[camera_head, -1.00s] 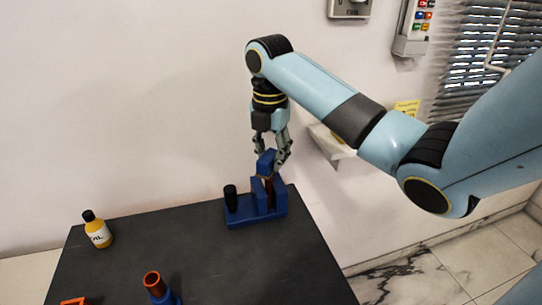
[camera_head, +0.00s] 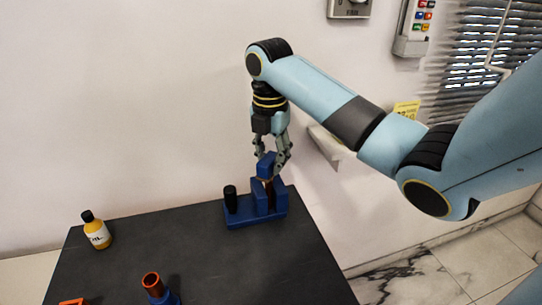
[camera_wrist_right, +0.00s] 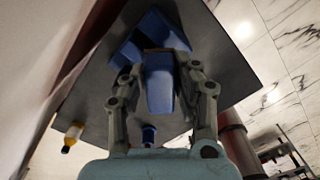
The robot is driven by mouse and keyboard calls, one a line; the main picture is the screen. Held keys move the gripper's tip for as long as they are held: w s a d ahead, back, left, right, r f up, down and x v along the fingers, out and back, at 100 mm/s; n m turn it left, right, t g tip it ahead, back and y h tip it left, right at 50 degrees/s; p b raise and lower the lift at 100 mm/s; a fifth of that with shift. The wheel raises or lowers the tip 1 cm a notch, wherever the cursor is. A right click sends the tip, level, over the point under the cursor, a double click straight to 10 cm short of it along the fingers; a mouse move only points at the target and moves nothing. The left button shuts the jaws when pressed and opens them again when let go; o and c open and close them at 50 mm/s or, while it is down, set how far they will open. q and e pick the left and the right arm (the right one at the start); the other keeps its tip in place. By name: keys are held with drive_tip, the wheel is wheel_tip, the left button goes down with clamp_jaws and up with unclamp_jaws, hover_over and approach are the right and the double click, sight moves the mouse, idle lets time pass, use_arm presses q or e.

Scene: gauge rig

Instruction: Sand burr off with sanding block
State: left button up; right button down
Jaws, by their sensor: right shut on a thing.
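My right gripper (camera_head: 270,160) comes down from above and is shut on a blue block (camera_head: 266,166), which looks like the sanding block. The block is right at the top of the blue rig (camera_head: 256,214), by its uprights. In the right wrist view the block (camera_wrist_right: 160,85) sits between the two fingers, with the blue rig (camera_wrist_right: 130,55) beyond it. A thin brown strip (camera_wrist_right: 160,50) shows at the block's far end. I cannot tell whether block and rig touch. No burr can be made out. My left gripper is out of view.
The rig stands near the back right of a dark table (camera_head: 200,260). A black cylinder (camera_head: 230,200) stands at its left. A yellow bottle (camera_head: 96,231) is at the far left. An orange-topped blue piece (camera_head: 154,284) is in front. The middle is clear.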

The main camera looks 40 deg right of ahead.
drive_tip(key=shift+f, duration=0.4)
drive_tip(key=shift+d, duration=0.1)
drive_tip(key=shift+w+d, duration=0.2)
drive_tip(key=shift+d, duration=0.45)
drive_tip(key=shift+s+a+r+p, duration=0.1)
drive_tip(key=shift+s+a+p, duration=0.15)
drive_tip(key=shift+a+p, duration=0.7)
drive_tip(key=shift+s+a+p, duration=0.25)
drive_tip(key=shift+a+p, duration=0.4)
